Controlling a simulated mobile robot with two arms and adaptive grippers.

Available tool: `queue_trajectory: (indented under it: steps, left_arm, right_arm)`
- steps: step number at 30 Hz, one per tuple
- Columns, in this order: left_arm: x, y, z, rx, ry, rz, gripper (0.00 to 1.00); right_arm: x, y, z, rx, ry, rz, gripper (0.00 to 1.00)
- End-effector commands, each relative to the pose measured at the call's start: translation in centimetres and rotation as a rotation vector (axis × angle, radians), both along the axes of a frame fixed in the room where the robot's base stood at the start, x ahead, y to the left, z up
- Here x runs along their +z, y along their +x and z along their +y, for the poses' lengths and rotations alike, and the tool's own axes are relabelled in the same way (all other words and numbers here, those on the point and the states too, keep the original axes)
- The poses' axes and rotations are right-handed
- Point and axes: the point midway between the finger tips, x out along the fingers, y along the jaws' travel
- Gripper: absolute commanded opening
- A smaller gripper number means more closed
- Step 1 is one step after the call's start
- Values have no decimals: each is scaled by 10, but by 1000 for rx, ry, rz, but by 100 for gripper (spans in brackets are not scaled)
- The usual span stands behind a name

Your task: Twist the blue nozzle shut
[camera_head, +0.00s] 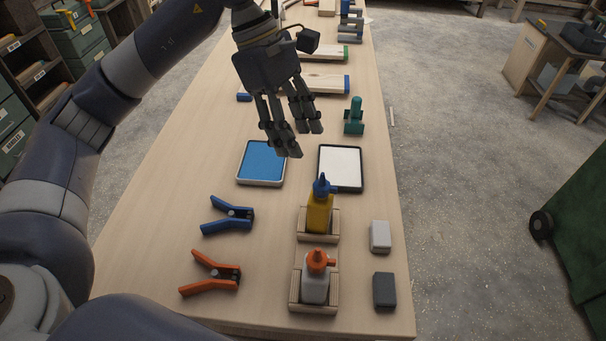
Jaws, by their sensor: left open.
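The blue nozzle (321,185) tops a yellow bottle (319,213), which stands upright in a wooden holder (333,226) on the bench. A small blue part sticks out to the right of the nozzle. Whether the nozzle is open or shut I cannot tell. My left gripper (300,143) hangs open and empty above the bench, beyond the bottle and a little to its left, pointing down. It is apart from the bottle. My right gripper is not in view.
A grey bottle with an orange nozzle (317,262) stands nearer in its own holder. Blue clamps (230,214) and orange clamps (213,273) lie left. A blue tray (262,162) and white tray (341,167) lie beyond. Two small blocks (380,237) (384,290) lie right, near the bench edge.

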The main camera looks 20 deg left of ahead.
Motion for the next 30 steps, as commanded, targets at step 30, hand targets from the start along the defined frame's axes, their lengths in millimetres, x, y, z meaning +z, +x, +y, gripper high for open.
queue_trajectory:
  steps: [30]
  left_arm:
    - [-97, -7, -40, 0, 1, 0, 47]
  right_arm:
    - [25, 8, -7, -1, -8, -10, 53]
